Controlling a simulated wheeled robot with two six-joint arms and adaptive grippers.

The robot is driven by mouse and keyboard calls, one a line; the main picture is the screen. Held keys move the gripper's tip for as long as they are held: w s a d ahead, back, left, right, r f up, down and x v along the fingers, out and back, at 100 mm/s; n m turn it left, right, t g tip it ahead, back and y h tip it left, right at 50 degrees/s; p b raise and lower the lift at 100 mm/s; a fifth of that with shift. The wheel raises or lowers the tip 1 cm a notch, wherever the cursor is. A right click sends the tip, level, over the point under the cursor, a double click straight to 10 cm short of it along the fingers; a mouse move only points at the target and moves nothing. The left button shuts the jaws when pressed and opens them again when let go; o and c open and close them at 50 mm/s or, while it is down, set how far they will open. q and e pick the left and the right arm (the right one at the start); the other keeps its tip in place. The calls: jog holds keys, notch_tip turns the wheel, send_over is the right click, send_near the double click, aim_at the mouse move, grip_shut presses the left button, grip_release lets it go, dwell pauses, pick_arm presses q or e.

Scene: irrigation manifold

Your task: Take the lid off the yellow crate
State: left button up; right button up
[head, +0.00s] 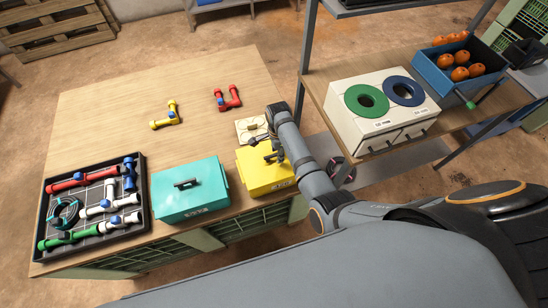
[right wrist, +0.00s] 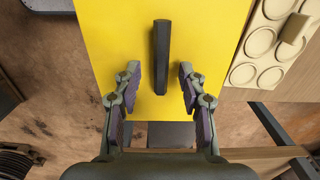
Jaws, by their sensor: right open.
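The yellow crate (head: 262,180) stands at the right front of the wooden table, with its yellow lid (right wrist: 200,40) on. The lid has a dark bar handle (right wrist: 161,56), seen from above in the right wrist view. My right gripper (right wrist: 160,88) is open over the lid, its two fingers on either side of the near end of the handle and apart from it. In the head view my right gripper (head: 276,152) is at the crate's top and hides part of the lid and handle. My left gripper is not in view.
A teal crate (head: 190,200) with a lid stands just left of the yellow one. A black tray (head: 143,165) of pipe parts is farther left. A cream plate with round recesses (right wrist: 262,45) lies close beside the yellow crate. The table's middle (head: 150,90) is mostly clear.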

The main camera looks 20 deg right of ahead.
grip_shut()
dwell(0.5)
